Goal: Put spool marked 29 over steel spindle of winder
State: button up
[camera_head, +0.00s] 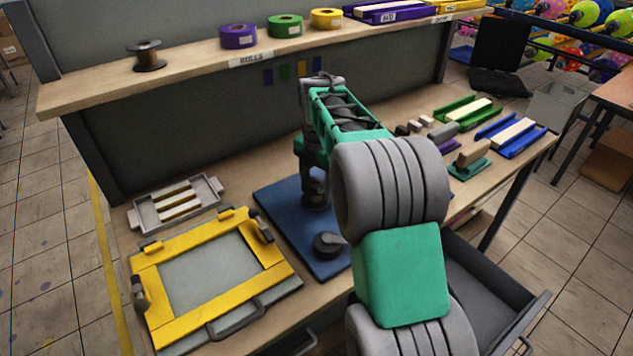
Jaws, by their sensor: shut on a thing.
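A round dark part (329,244) is at the base's front. No steel spindle can be made out, and I cannot tell which part is the winder. A dark spool (148,56) stands on the shelf at the upper left. No 29 marking is legible.
The shelf (90,92) labelled ROLLS holds a purple roll (239,37), a green roll (285,26) and a yellow roll (326,19). A yellow frame (205,315) and grey tray (178,204) lie at the left of the bench. An open drawer (497,290) juts out at lower right.

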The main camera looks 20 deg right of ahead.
jog(key=o, duration=1.4)
jog(key=shift+o, duration=0.2)
notch_tip(320, 180, up, 8)
jog(key=shift+f, duration=0.1)
jog(key=shift+a, duration=0.1)
